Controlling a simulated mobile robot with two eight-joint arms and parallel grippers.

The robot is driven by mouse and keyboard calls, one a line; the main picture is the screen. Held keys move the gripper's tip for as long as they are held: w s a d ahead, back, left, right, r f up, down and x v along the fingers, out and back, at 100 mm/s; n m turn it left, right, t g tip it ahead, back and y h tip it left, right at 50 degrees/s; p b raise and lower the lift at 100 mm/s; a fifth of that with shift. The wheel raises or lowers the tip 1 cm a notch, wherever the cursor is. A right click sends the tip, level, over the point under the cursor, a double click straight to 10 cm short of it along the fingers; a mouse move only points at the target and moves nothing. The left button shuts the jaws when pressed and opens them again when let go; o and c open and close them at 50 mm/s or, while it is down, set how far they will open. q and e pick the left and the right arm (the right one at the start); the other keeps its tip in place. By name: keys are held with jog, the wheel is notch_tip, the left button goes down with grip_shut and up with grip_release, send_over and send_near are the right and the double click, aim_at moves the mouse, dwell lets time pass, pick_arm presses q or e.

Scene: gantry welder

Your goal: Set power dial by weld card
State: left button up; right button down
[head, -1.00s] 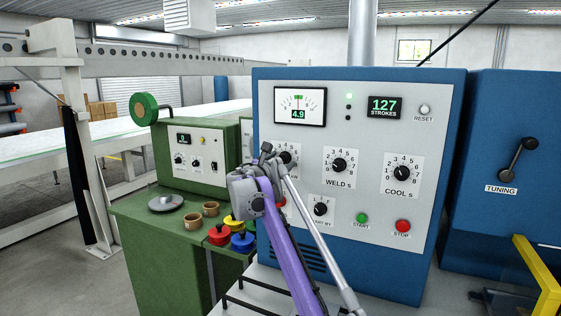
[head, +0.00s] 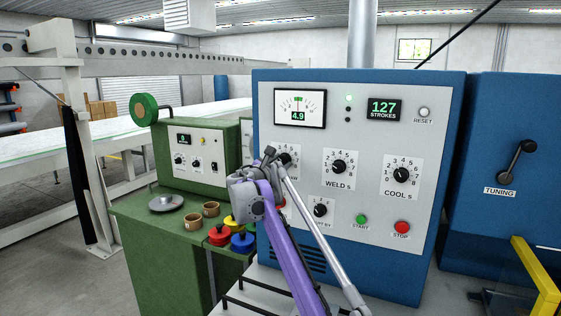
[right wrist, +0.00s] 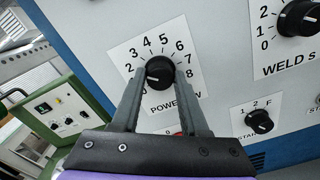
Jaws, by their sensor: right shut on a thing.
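The black power dial (right wrist: 159,72) sits on a white scale plate with numbers around it, on the grey front of the blue welder cabinet. In the head view the dial (head: 286,158) is partly covered by my right arm. My right gripper (right wrist: 160,80) has its two fingers closed on the sides of the dial. The dial's pointer is too small to read surely. I cannot make out a weld card. My left gripper is not in view.
The weld dial (head: 339,167) and cool dial (head: 401,175) are to the right. Below are a smaller selector (head: 320,209), the green start button (head: 361,219) and the red stop button (head: 402,228). A green cabinet (head: 160,250) with coloured knobs stands at left.

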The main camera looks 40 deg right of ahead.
jog(key=m+p, duration=0.1)
jog(key=m, duration=0.2)
jog(key=shift+r+p, duration=0.15)
jog(key=shift+p, duration=0.25)
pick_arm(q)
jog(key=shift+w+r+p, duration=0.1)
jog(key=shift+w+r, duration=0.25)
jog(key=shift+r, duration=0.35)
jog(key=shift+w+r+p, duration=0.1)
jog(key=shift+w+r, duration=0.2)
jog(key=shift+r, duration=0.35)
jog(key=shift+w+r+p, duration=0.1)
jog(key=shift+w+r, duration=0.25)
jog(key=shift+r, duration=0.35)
pick_arm(e)
jog(key=shift+m, duration=0.7)
jog(key=shift+c, duration=2.1)
grip_release()
jog(key=shift+f, duration=0.2)
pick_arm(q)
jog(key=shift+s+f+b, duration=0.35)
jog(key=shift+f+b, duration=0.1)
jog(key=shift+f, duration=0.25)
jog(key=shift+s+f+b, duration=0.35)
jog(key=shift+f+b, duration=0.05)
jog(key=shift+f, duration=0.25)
pick_arm(e)
jog(key=v, duration=1)
jog(key=shift+s+a, duration=0.2)
jog(key=shift+a, duration=0.15)
